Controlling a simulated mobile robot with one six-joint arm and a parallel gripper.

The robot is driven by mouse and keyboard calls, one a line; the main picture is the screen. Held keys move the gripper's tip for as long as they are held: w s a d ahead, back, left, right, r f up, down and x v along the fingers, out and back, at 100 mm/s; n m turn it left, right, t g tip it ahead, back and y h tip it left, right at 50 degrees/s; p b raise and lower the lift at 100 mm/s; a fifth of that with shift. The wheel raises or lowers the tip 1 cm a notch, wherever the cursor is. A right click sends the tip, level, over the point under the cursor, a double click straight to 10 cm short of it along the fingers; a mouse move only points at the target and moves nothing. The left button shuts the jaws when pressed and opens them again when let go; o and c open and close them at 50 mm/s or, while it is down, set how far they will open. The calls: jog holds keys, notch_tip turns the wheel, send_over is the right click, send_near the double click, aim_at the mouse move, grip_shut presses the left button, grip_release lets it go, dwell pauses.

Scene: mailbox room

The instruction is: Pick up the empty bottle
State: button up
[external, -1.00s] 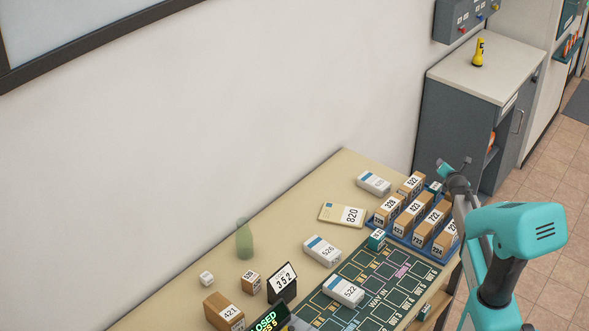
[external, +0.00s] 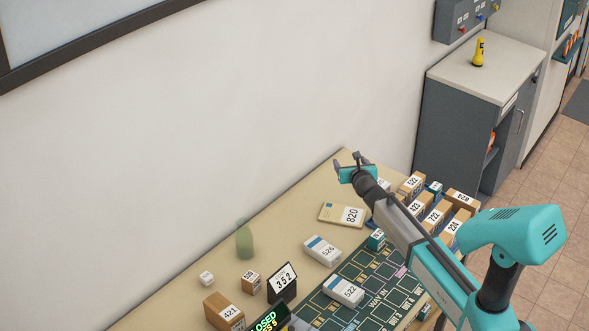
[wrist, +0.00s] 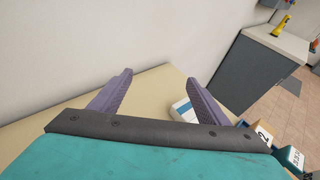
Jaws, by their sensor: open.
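The empty bottle, a translucent green bottle (external: 244,240), stands upright on the tan table near the wall, in the left middle of the external view. It does not show in the wrist view. My gripper (external: 361,157) is raised above the far end of the table, well to the right of the bottle and apart from it. In the wrist view its two purple fingers (wrist: 155,88) are spread with nothing between them but table and wall.
Numbered boxes (external: 224,311) and a sign marked 352 (external: 284,283) stand near the bottle. White packets (external: 322,250), a flat 820 parcel (external: 341,214) and a dark green mat (external: 370,273) lie to its right. A grey cabinet (external: 468,120) bears a yellow flashlight (external: 478,53).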

aim_at(242, 221)
jog(key=s+a+r+n+y, duration=0.15)
jog(key=s+a, duration=0.25)
jog(key=a, duration=0.4)
jog(key=s+a+r+n+t+y, duration=0.1)
jog(key=s+a+r+n, duration=0.2)
jog(key=a, duration=0.6)
jog(key=s+a+r+n+y, duration=0.15)
jog(key=s+a, duration=0.25)
jog(key=a, duration=0.4)
jog(key=s+a+f+g+p, duration=0.1)
jog(key=s+a+f, duration=0.1)
jog(key=s+a, duration=0.2)
jog(key=s+a+f+g+y+p, duration=0.1)
jog(key=s+a+f+p, duration=0.1)
jog(key=s+a, duration=0.2)
jog(key=s+a+f+m+p, duration=0.1)
jog(key=s+a+f+p, duration=0.1)
jog(key=s+a, duration=0.3)
jog(key=shift+a+f+g+y, duration=0.4)
jog(key=shift+a+f, duration=0.1)
jog(key=shift+a, duration=0.05)
jog(key=shift+s+f, duration=0.1)
jog(key=shift+f, duration=0.2)
jog(key=shift+f, duration=0.1)
jog(key=shift+f, duration=1.65)
jog(key=shift+f, duration=0.1)
jog(key=shift+f+p, duration=0.45)
jog(key=shift+f, duration=1.1)
jog(key=shift+p+x, duration=0.3)
jog(key=shift+x, duration=1.25)
